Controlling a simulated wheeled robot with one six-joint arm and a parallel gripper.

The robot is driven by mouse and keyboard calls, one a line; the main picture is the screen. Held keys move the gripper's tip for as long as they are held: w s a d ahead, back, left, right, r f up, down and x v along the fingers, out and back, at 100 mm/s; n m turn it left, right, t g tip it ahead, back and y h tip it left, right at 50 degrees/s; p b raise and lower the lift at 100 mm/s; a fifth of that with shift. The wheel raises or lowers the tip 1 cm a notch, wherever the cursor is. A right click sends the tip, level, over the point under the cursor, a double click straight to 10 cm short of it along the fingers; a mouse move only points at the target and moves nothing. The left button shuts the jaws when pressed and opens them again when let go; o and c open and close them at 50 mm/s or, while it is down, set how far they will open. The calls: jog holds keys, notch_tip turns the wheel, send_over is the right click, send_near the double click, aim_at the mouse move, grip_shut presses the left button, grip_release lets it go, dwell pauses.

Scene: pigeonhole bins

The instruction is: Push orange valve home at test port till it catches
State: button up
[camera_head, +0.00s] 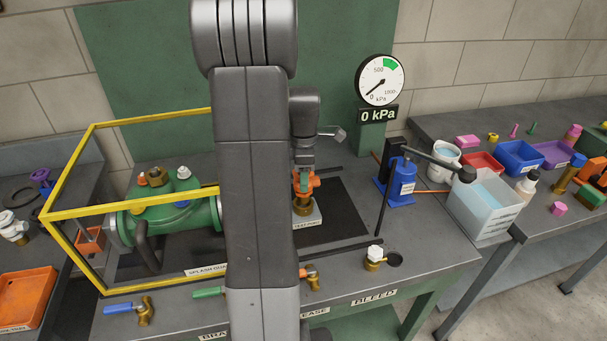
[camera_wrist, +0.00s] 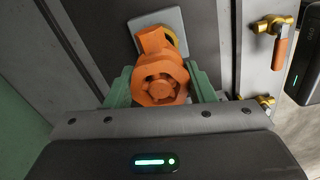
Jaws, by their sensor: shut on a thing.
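The orange valve (camera_wrist: 158,80) sits between the green fingers of my gripper (camera_wrist: 160,92) in the wrist view, with a finger against each side. In the head view the orange valve (camera_head: 306,182) is at the test port (camera_head: 307,217), a pale block with a brass fitting under the valve. In the wrist view a yellow ring and the pale plate of the test port (camera_wrist: 178,22) show just behind the valve. I cannot tell how deep the valve is seated. My arm hides part of the bench in the head view.
A yellow guard frame (camera_head: 65,212) surrounds a green pump body (camera_head: 185,218) at left. A blue hand pump (camera_head: 402,180) stands right of the port. The gauge (camera_head: 380,80) reads 0 kPa. Several handled valves lie along the bench front.

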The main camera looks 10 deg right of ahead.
jog(key=shift+f+b, duration=1.25)
jog(key=shift+f, duration=0.7)
jog(key=o, duration=1.4)
jog(key=shift+r, duration=0.1)
jog(key=shift+c, duration=0.2)
notch_tip(320, 180, up, 5)
jog(key=p, duration=0.4)
notch_tip(320, 180, up, 14)
jog(key=b, duration=0.1)
